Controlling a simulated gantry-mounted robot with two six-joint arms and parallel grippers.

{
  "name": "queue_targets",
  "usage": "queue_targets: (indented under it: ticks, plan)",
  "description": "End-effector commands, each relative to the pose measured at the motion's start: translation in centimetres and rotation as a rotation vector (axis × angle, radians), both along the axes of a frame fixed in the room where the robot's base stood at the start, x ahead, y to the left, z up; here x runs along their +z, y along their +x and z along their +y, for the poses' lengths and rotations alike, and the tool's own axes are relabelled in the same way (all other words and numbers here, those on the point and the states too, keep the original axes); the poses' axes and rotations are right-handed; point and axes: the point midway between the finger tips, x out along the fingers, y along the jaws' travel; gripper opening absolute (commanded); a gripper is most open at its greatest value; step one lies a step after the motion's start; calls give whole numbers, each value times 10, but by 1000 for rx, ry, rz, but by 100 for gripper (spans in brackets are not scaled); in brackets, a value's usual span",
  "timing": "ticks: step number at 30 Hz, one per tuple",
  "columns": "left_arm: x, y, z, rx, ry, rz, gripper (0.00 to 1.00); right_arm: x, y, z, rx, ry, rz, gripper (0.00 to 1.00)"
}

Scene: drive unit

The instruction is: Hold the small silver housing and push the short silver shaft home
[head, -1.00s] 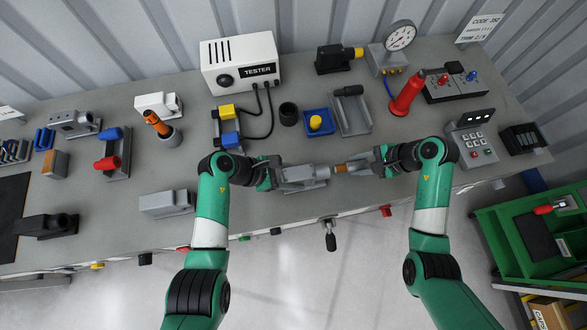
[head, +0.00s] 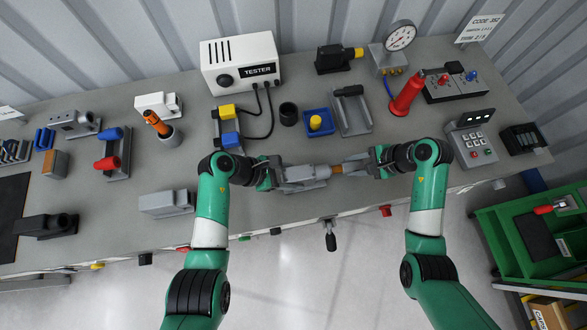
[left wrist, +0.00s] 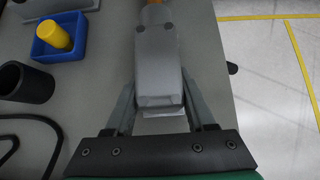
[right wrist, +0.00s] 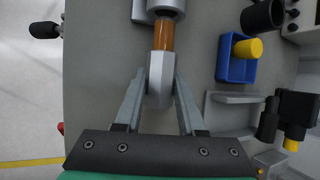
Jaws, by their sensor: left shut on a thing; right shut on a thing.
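The small silver housing (head: 305,174) is near the bench's front edge, with its round mouth facing right. My left gripper (head: 274,177) is shut on its left end; the left wrist view shows the housing (left wrist: 158,60) between the fingers. The short silver shaft (head: 355,167) has a copper-coloured front section (head: 337,169) pointing left. My right gripper (head: 374,165) is shut on the shaft's silver body, which also shows in the right wrist view (right wrist: 160,78). The copper end is in line with the housing's mouth and meets it. Most of the copper section is visible; how deep the tip sits is hidden.
Behind stand a blue tray with a yellow cap (head: 318,122), a black ring (head: 288,114), a grey holder (head: 351,114) and the tester (head: 240,65). A grey housing (head: 167,203) lies to the left. A red-handled tool (head: 405,95) stands to the back right.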

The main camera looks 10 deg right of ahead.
Motion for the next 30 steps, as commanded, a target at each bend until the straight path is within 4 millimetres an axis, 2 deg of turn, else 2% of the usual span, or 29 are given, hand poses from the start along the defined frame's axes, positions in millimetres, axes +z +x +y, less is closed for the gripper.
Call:
queue_targets:
  ticks: [11, 30]
  plan:
    - [-2, 0, 1, 1, 3, 1, 0, 0, 0, 0, 0, 0, -1, 0]
    - [-2, 0, 1, 1, 3, 1, 0, 0, 1, 12, -1, 0, -2, 0]
